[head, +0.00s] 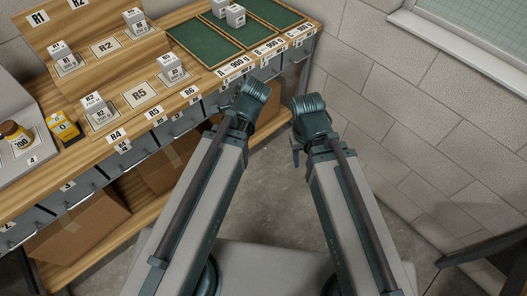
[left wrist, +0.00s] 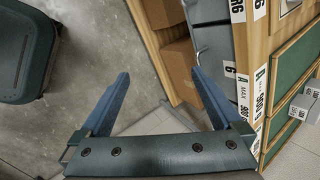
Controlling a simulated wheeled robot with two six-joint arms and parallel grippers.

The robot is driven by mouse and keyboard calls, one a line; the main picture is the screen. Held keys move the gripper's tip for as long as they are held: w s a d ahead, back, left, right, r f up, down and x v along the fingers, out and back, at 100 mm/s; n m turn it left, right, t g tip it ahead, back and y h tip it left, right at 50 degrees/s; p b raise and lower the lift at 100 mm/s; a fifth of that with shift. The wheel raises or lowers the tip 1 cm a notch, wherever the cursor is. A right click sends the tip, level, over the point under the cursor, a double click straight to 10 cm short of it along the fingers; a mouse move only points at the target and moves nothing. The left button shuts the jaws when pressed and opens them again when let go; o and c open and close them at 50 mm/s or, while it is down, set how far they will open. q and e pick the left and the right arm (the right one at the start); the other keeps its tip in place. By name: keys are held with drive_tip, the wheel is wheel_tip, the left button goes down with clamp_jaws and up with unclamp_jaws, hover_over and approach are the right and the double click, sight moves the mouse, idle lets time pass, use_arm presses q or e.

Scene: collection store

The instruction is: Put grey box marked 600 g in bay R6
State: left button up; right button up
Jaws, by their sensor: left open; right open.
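Small pale grey boxes with labels stand on the wooden bench. One (head: 170,63) is behind the front label R6 (head: 190,91), on the bay there. Others stand behind label R4 (head: 95,101), at the back left (head: 60,50) and at the back (head: 135,17). Two more (head: 235,14) are on the green mats. Their weights are too small to read, so I cannot tell which is 600 g. My left gripper (left wrist: 161,88) is open and empty beside the bench front in the left wrist view. My right gripper (head: 297,150) is open, right of the bench, its fingers barely visible.
Bays R5 (head: 140,95) and R2 (head: 105,46) show bare cards. Green mats (head: 203,40) lie at the bench's right end. Yellow object (head: 62,126) stands at left. Drawers (head: 140,150) and cardboard boxes (head: 75,225) are below. A block wall (head: 400,100) is at right.

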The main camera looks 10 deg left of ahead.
use_arm(q)
drive_tip(key=s+d+f+n+g+h, duration=0.2)
drive_tip(key=s+d+n+g+h, duration=0.1)
drive_tip(key=s+d+n, duration=0.4)
drive_tip(key=s+d, duration=0.3)
drive_tip(key=d, duration=0.1)
drive_tip(key=shift+s+d+f+g, duration=0.2)
drive_tip(key=shift+d+f+g, duration=0.05)
drive_tip(key=shift+f+g, duration=0.15)
drive_tip(key=shift+r, duration=0.1)
wheel_tip(320, 180, up, 5)
drive_tip(key=p, duration=0.4)
drive_tip(key=shift+f+p, duration=0.2)
drive_tip(key=shift+p, duration=0.15)
